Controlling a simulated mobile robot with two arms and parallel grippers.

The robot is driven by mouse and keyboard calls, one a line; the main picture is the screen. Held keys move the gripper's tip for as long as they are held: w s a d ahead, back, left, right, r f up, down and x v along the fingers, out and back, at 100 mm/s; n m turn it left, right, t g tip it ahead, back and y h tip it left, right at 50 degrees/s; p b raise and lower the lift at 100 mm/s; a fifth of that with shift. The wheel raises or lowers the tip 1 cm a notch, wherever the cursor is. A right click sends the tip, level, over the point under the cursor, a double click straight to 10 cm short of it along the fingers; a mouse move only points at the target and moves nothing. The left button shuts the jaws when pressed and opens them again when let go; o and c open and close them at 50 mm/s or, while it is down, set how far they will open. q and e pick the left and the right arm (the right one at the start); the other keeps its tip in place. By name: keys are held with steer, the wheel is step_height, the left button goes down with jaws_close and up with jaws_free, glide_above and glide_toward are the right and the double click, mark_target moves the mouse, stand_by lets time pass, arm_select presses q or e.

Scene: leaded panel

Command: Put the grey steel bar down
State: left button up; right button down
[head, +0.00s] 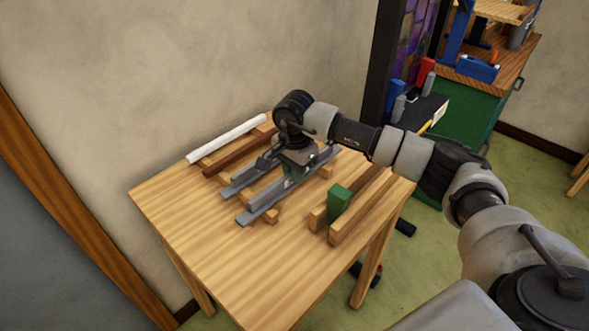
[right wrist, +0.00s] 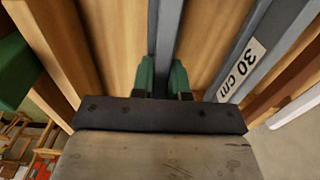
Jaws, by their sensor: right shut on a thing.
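My right gripper (head: 291,180) is over the wooden table, pointing down. In the right wrist view its green fingertips (right wrist: 164,78) are shut on a grey steel bar (right wrist: 166,40), one on each side. In the head view the held bar (head: 264,193) shows below the gripper, partly hidden by it. I cannot tell whether it touches its support. Beside it lies another grey bar (head: 232,187), which carries a "30 cm" label (right wrist: 241,67) in the right wrist view. My left gripper is not in view.
The table (head: 200,238) has bare room at its front left. A brown bar (head: 228,158) and white bar (head: 220,141) lie behind the grey ones. A green block (head: 339,203) stands at the wooden rails (head: 350,222) on the right. A green cabinet (head: 468,112) is beyond.

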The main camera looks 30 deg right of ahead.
steer(key=c, duration=1.6)
jaws_free()
steer(key=shift+f, duration=0.2)
steer(key=o, duration=0.5)
steer(key=shift+r, duration=0.1)
steer(key=shift+r, duration=0.5)
step_height(320, 180, up, 11)
steer(key=shift+r+b, duration=0.15)
steer(key=shift+b, duration=0.75)
